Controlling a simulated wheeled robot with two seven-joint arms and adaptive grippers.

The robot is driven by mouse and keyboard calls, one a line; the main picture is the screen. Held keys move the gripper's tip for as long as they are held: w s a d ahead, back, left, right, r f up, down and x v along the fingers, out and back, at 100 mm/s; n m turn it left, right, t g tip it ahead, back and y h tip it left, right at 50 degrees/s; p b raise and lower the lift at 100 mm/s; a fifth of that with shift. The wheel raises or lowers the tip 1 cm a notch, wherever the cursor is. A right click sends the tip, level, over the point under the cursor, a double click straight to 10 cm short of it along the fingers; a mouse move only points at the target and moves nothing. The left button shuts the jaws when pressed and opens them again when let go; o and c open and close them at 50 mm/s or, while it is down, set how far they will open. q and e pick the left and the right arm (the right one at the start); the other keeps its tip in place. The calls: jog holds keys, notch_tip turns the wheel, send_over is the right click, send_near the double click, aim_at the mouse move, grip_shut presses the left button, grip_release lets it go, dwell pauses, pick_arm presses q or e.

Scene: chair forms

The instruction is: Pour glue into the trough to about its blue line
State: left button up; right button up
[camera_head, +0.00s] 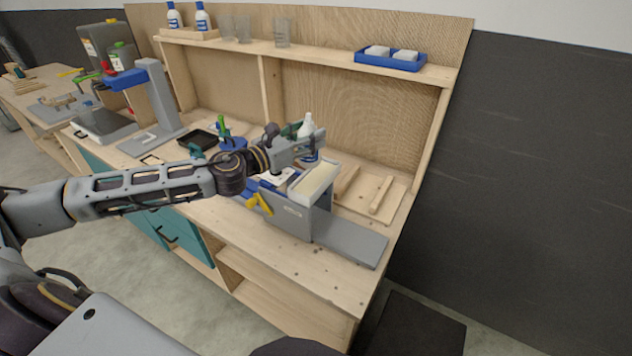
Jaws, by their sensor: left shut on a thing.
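My left gripper (306,146) is shut on a glue bottle (307,128). The trough is a pale open box with a cream inside, on top of a grey machine (288,215). Its blue line cannot be made out, nor the level of any glue. My right gripper is not in view.
Wooden strips (381,194) lie on a board right of the trough. A grey plate (350,243) extends from the machine. A yellow handle (262,203) sticks out in front. A shelf above holds blue-and-white bottles (203,18), clear cups (282,33) and a blue tray (368,62).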

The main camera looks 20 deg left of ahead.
aim_at(307, 116)
pick_arm(q)
jog(key=shift+r, duration=0.1)
jog(key=shift+r+p, duration=2.45)
